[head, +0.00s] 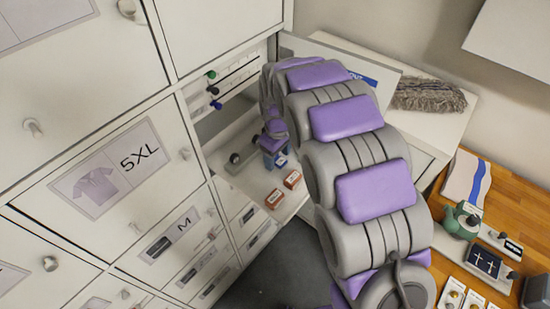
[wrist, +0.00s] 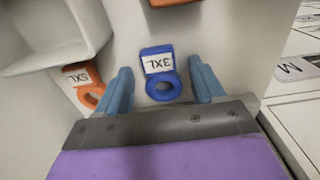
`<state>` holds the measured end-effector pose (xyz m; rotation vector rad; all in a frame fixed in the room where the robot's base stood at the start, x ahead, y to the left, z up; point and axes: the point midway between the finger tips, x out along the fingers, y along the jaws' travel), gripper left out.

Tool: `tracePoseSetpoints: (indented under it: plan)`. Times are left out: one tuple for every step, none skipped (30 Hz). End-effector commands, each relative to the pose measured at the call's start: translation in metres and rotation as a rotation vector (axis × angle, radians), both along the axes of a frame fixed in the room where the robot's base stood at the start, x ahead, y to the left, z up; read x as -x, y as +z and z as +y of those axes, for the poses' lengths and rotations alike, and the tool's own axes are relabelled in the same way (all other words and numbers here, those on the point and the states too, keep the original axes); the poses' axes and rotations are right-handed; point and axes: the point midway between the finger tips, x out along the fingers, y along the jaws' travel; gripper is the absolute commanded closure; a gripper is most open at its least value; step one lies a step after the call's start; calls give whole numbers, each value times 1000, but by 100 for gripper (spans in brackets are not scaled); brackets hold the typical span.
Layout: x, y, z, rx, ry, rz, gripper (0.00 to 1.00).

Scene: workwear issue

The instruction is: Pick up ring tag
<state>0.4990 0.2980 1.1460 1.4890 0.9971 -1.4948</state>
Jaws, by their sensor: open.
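A blue ring tag marked 3XL (wrist: 162,87) shows in the wrist view, its ring end toward my gripper. My gripper (wrist: 160,68) is open, with one light-blue finger on either side of the tag and a gap to each. An orange ring tag marked 5XL (wrist: 91,97) is just left of the left finger. In the head view my gripper (head: 272,145) is over the pale surface inside the open cabinet bay, partly hidden by my arm. A small label shows below it there, likely the blue tag's.
Two orange-red labelled pieces (head: 292,179) (head: 273,199) are near the front edge of the bay surface. Drawer fronts with knobs (head: 32,127) stand at left.

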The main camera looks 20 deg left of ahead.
Motion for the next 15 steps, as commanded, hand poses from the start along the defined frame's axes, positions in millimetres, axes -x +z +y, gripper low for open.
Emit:
tracePoseSetpoints:
  plan:
    - [0,-2,0,0,0,0,31]
    - [0,-2,0,-1,0,-1,31]
    - [0,-2,0,-1,0,-2,31]
    - [0,-2,-1,-1,0,-2,31]
    - [0,-1,-1,-2,0,-2,31]
    - [0,-1,-2,-4,0,-2,31]
    - [0,-1,-3,-4,0,-2,33]
    - [0,-1,-3,-5,-1,-2,36]
    - [0,-1,-4,-5,-1,-1,40]
    - [0,-1,-4,-5,-1,-1,43]
    - [0,-1,-4,-5,-1,-1,46]
    - [0,-1,-4,-5,-1,-1,50]
    - [0,-1,-4,-5,-1,-1,52]
    - [0,-1,-4,-5,-1,-1,55]
    - [0,-1,-3,-4,0,-2,59]
